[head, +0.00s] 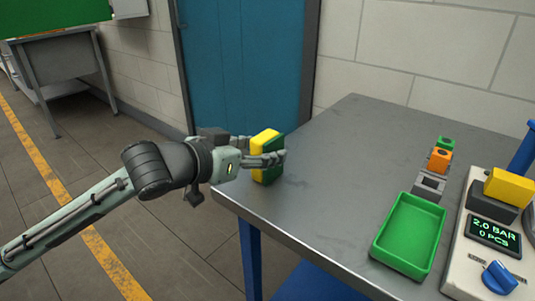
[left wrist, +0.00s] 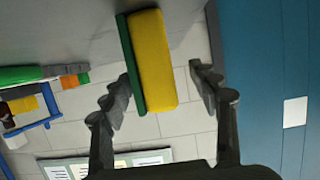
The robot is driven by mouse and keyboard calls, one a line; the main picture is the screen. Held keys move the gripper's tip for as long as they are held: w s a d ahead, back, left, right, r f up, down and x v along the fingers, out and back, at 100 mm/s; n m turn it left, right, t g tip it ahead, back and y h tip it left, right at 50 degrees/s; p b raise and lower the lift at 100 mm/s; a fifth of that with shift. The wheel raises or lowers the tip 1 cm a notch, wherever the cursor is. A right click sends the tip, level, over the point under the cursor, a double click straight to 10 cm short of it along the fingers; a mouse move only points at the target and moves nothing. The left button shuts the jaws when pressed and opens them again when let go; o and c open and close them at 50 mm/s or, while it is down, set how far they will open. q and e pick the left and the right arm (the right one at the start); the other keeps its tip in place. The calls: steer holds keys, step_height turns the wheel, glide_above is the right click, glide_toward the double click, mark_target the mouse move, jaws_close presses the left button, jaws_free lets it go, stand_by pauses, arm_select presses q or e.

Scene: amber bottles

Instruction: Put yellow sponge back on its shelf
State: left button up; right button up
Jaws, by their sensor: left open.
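The yellow sponge (head: 264,143), with a dark green layer on one side, stands on edge at the near left corner of the grey metal table. My left gripper (head: 266,152) is at the sponge, its fingers open and partly overlapping it in the head view. In the left wrist view, the sponge (left wrist: 154,60) lies between and beyond the two fingertips of the left gripper (left wrist: 162,88), nearer the left finger. A gap shows between the sponge and the right finger. I cannot tell whether the left finger touches it. My right gripper is out of view. No shelf for the sponge can be made out.
The table (head: 330,170) is clear through its middle. On its right are a green tray (head: 410,234), small grey, orange and green blocks, and a device with a display (head: 494,236) and a yellow block (head: 509,187). A blue door (head: 245,60) stands behind.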

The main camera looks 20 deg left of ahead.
arm_select(q)
steer(key=x, duration=0.4)
steer(key=shift+w+d+f, duration=0.15)
steer(key=shift+d+f, duration=0.2)
steer(key=shift+f, duration=0.05)
steer(key=shift+w+d+f, duration=0.1)
steer(key=shift+w, duration=0.2)
steer(key=shift+w+f, duration=0.1)
steer(key=shift+w, duration=0.05)
steer(key=c, duration=1.2)
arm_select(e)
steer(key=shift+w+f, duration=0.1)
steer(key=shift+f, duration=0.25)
